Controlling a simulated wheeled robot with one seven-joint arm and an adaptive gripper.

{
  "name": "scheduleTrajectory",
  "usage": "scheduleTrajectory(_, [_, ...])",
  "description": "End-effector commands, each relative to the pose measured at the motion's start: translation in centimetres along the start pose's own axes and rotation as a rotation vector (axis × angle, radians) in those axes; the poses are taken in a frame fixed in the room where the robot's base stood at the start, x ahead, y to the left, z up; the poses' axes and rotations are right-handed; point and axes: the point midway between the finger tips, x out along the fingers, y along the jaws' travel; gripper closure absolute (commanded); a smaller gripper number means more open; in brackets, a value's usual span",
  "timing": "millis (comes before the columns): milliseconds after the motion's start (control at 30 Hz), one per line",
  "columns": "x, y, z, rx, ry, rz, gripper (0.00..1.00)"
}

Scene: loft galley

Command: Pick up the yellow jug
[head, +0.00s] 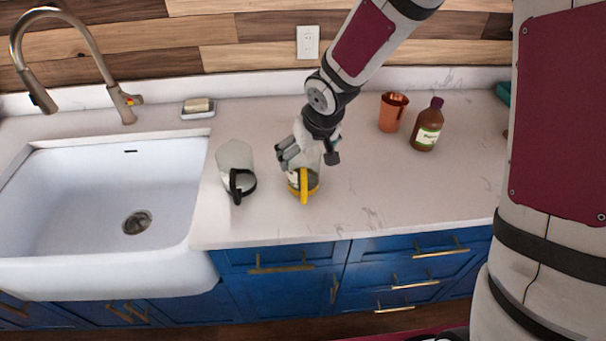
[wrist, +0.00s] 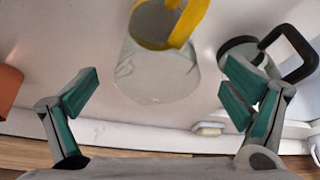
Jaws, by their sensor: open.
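The yellow jug (head: 304,188) is a clear vessel with a yellow handle and yellow band. It is on the white counter, right of the sink. In the wrist view the jug (wrist: 158,78) shows its clear body and, at the top, part of its yellow handle. My gripper (head: 308,157) is over and behind the jug in the head view and hides part of its body. In the wrist view my gripper (wrist: 160,70) is open, with one finger on each side of the jug and a visible gap on both sides.
A similar jug with a black handle (head: 237,172) stands close on the left; it also shows in the wrist view (wrist: 286,52). A copper cup (head: 392,112) and brown bottle (head: 427,125) stand to the right. A soap dish (head: 198,108) and white sink (head: 100,205) are left.

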Motion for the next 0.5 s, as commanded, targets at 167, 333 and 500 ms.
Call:
scheduleTrajectory(167, [1.6,-0.1,0.1,-0.001,-0.001,0.0,0.06])
scheduleTrajectory(333, [2.6,0.1,0.1,-0.003,-0.003,0.001,0.06])
scheduleTrajectory(500, [4.7,0.2,0.1,-0.002,-0.004,0.001,0.06])
